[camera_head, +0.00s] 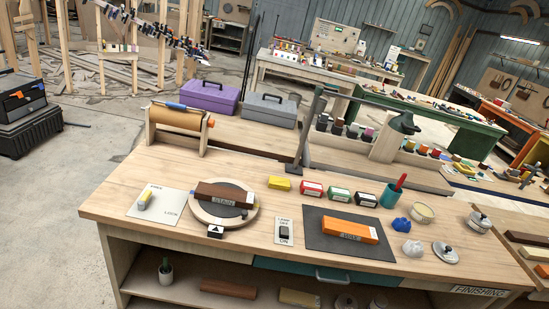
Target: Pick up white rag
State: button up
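A small crumpled white rag (413,248) lies on the wooden workbench top (150,185), toward its front right. It sits just right of the dark mat with the orange block and just below a crumpled blue rag (402,224), with a small gap between them. The white rag is fully visible and nothing covers it. My gripper is not in view.
A teal cup (391,195) holds a red-handled tool. A tall lamp (404,123) rises behind. Concrete floor (50,220) is clear at left.

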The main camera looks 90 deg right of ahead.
aim_at(412, 249)
jog(key=z, duration=0.4)
jog(key=i, duration=0.1)
jog(key=z, duration=3)
jog(key=k, duration=0.9)
jog(key=z, duration=0.2)
jog(key=i, duration=0.9)
jog(key=u, duration=0.15)
